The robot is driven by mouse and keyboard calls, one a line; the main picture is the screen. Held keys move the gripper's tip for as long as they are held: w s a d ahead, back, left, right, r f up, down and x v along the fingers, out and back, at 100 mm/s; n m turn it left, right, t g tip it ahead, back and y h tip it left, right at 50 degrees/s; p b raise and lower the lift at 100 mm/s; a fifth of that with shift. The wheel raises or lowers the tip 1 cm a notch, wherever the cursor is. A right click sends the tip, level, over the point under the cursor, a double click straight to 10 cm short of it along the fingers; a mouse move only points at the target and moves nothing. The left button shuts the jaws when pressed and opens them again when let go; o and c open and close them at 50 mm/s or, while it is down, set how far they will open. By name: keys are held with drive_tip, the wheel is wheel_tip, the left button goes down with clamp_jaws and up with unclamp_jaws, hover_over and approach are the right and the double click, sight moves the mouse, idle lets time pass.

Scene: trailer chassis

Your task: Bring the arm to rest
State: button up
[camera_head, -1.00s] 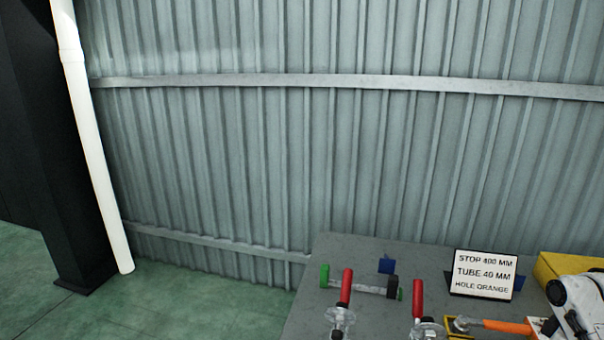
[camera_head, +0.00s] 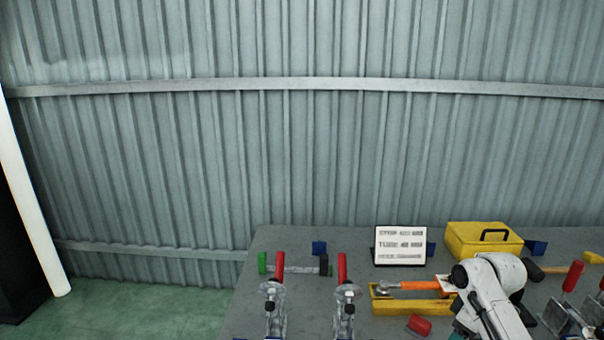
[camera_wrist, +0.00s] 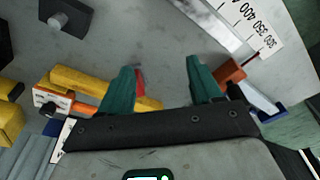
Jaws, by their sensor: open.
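My arm (camera_head: 492,290) shows in the head view at the lower right, white and bent over the grey table (camera_head: 300,240). My gripper (camera_wrist: 162,75) shows in the wrist view with two teal fingers spread apart. Nothing is between them, so it is open and empty. It hangs above the grey table surface. In the head view the arm hides most of the gripper.
A yellow tray (camera_head: 400,306) with an orange-handled tool (camera_head: 425,285) lies left of my arm. A yellow case (camera_head: 482,238) stands behind it. Toggle clamps with red handles (camera_head: 342,268) stand on the left. A sign (camera_head: 400,246) stands at the back. A printed scale (camera_wrist: 245,20) shows in the wrist view.

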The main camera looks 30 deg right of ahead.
drive_tip(key=shift+m+t+y, duration=0.4)
drive_tip(key=shift+m+y, duration=0.1)
drive_tip(key=shift+y, duration=0.3)
drive_tip(key=a+f, duration=0.2)
drive_tip(key=a, duration=0.6)
drive_tip(key=a+f, duration=0.2)
drive_tip(key=a, duration=0.6)
drive_tip(key=w+a+f, duration=0.1)
drive_tip(key=a+f, duration=0.1)
drive_tip(key=a, duration=0.6)
drive_tip(key=shift+w+a+f, duration=0.1)
drive_tip(key=shift+a+f, duration=0.1)
drive_tip(key=s+a, duration=0.1)
drive_tip(key=s+a+f, duration=0.1)
drive_tip(key=a, duration=0.1)
drive_tip(key=shift+s+a, duration=0.1)
drive_tip(key=shift+s, duration=0.1)
drive_tip(key=s+a+m+g+h, duration=0.1)
drive_tip(key=s+a+m+h, duration=0.1)
drive_tip(key=s, duration=1.6)
drive_tip(key=shift+s+a+f+m+g, duration=0.3)
drive_tip(key=shift+a+f, duration=0.15)
drive_tip(key=shift+a, duration=0.1)
drive_tip(key=shift+o, duration=0.5)
